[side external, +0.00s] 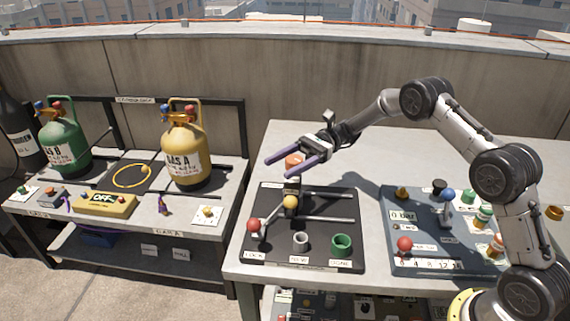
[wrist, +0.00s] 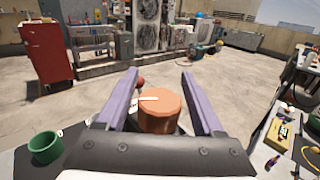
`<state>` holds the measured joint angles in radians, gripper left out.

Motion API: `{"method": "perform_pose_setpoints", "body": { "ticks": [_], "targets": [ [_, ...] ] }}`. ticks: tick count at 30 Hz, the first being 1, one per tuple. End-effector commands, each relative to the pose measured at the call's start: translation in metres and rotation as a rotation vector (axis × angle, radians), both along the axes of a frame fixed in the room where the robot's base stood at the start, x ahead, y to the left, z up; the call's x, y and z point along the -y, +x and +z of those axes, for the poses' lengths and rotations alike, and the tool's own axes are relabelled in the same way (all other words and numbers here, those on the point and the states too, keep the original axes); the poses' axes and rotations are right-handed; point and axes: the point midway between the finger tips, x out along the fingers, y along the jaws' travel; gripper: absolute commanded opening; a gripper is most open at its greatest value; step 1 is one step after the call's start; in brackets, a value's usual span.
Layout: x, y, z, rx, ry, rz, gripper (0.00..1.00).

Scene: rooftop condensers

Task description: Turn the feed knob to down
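An orange round knob (wrist: 160,112) with a white line on its top shows in the wrist view; the line points to the left. I take it for the feed knob, but no label on it is readable. In the side view the orange knob (side external: 293,160) is partly hidden behind my fingers, above the black board (side external: 262,205). My gripper (side external: 275,167) has two purple fingers spread apart. In the wrist view my gripper (wrist: 159,74) has one finger on each side of the knob, with gaps showing; contact is not visible.
The black board carries a red ball-topped lever (side external: 253,226), a yellow ball (side external: 290,202), metal rods, a grey cup (side external: 300,241) and a green cup (side external: 342,243). A blue-grey panel (side external: 420,265) with knobs stands to the right. Gas cylinders (side external: 186,150) stand on the left bench.

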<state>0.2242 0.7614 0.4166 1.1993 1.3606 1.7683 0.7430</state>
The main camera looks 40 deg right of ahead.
Motion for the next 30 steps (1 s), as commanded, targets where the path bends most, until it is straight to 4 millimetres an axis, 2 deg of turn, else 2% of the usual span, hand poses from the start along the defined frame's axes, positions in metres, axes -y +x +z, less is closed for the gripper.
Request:
{"method": "perform_pose_setpoints", "body": {
  "ticks": [1, 9, 11, 20, 30],
  "targets": [
    [0.0001, 0.0, 0.0, 0.0, 0.0, 0.0, 0.58],
    [0.0002, 0.0, -0.0001, 0.0, 0.0, 0.0, 0.1],
    [0.0003, 0.0, -0.0001, 0.0, 0.0, 0.0, 0.0],
    [0.0004, 0.0005, -0.0002, -0.003, 0.0, -0.033, 0.0],
    [0.0006, 0.0053, 0.0002, -0.004, -0.001, -0.245, 0.0]
  ]
}}
